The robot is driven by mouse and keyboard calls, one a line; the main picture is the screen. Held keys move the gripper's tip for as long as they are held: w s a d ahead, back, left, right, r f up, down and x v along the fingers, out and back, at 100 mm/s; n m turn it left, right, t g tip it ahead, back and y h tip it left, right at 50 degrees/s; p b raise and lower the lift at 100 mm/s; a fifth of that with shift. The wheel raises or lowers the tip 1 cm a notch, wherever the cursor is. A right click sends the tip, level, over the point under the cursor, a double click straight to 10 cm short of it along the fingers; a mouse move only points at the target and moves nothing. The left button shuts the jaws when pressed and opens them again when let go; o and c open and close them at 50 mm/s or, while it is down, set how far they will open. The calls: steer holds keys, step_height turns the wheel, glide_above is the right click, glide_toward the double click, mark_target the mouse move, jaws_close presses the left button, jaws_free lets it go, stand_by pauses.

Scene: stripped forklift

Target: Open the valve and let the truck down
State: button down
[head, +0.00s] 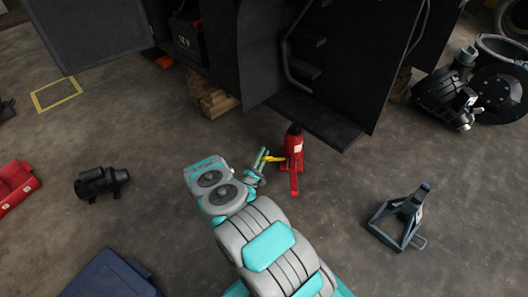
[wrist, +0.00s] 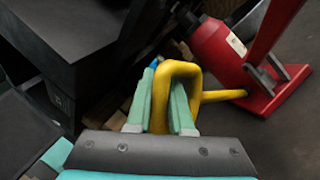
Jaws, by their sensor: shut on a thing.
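A red bottle jack (head: 293,147) stands on the floor beside the forklift's dark step, its top close under the body's edge. It also shows in the wrist view (wrist: 218,48), with its base plate to the right. A yellow valve handle (wrist: 178,68) sticks out from the jack's base as a bent loop. My gripper (head: 262,158) is at the left of the jack, with its two green fingers (wrist: 162,95) shut on the yellow handle. The forklift truck (head: 340,85) is a black stripped body. The jack's top contact is hard to make out.
Wooden blocks (head: 212,98) lie under the truck to the left of the jack. A blue-grey axle stand (head: 398,222) stands at the right. A black motor (head: 101,182) and a red case (head: 14,186) lie at the left. Floor between the jack and the stand is clear.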

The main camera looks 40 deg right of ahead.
steer(key=shift+w+n+t+y+p, duration=0.15)
steer(key=shift+n+t+y+p, duration=0.55)
steer(key=shift+n+t+y, duration=0.5)
steer(key=shift+f+n, duration=0.15)
steer(key=shift+n, duration=0.25)
steer(key=shift+w, duration=0.1)
steer(key=c, duration=1.1)
jaws_free()
steer(key=b+v, duration=0.1)
steer(key=v, duration=0.7)
steer(key=shift+b, duration=0.35)
